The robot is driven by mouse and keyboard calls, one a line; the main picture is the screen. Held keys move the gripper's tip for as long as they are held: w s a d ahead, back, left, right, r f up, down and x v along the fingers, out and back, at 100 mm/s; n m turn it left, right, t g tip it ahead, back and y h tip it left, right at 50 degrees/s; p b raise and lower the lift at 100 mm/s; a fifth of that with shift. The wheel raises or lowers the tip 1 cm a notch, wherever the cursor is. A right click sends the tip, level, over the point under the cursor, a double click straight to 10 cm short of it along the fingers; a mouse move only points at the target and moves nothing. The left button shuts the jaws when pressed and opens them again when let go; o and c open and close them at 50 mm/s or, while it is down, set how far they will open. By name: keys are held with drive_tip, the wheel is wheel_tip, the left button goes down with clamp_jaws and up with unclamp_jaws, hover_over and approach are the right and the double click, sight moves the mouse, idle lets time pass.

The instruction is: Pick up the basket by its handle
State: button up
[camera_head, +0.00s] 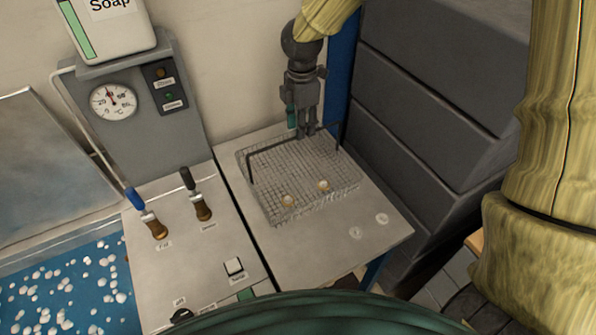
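The wire basket (265,190) sits on the light bench top (300,250). Its thin dark handle (250,168) stands up at both sides, with a bar across the far part of the basket. My gripper (305,134) points down over the basket's far side, with its fingertips at the handle's bar in the picture. I cannot tell whether the fingers are closed around the bar or just beside it.
A blue post (340,75) and dark grey stepped panels (420,105) stand close to the right of my gripper. At left are a panel with two levers (175,210), a gauge box (125,105) and a soap dispenser (110,25).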

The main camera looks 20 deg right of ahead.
drive_tip(key=f, duration=0.1)
drive_tip(key=w+f+p, duration=0.1)
drive_tip(key=f+p, duration=0.1)
drive_tip(key=shift+w+a+f, duration=0.2)
drive_tip(key=shift+w+a, duration=0.05)
drive_tip(key=shift+a, duration=0.1)
wheel_tip(320, 180, down, 2)
drive_tip(key=shift+w+f+p, duration=0.15)
drive_tip(key=shift+f+p, duration=0.05)
drive_tip(key=shift+p, duration=0.15)
drive_tip(key=shift+w+f, duration=0.25)
drive_tip(key=shift+f, duration=0.05)
drive_tip(key=shift+s+r, duration=0.25)
drive_tip(key=shift+s, duration=0.2)
drive_tip(key=shift+c, duration=0.4)
drive_tip(key=c, duration=0.3)
drive_tip(key=shift+w+f, duration=0.15)
drive_tip(key=shift+w, duration=0.1)
clamp_jaws()
